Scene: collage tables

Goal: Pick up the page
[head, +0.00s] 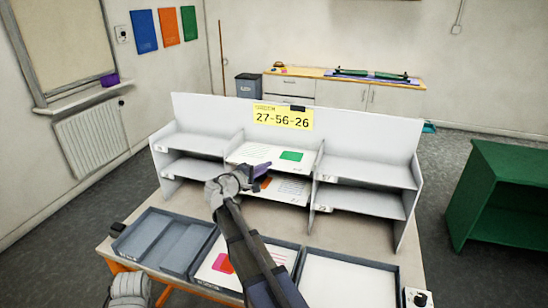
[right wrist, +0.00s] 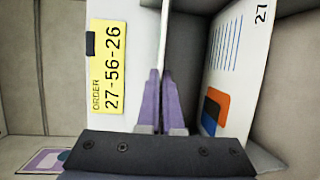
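A white page with a green patch (head: 291,156) lies at the upper middle compartment of the white shelf unit (head: 365,133). My right gripper (head: 263,170) is at its front edge, purple fingers close together. In the right wrist view a thin white edge (right wrist: 164,35) runs from between the fingertips (right wrist: 160,75), apparently this page seen edge-on; whether it lifts off the shelf cannot be told. A second page with orange and navy shapes (right wrist: 213,105) lies in the compartment below. My left gripper (head: 128,288) is at the bottom left; its fingers are hidden.
A yellow order card (head: 283,117) reading 27-56-26 is on the unit's back panel. Blue-grey trays stand along the table front: an empty left one (head: 150,262), a middle one with a pink-marked page (head: 222,263), and a right one (head: 350,285). A green cabinet (head: 505,190) stands right.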

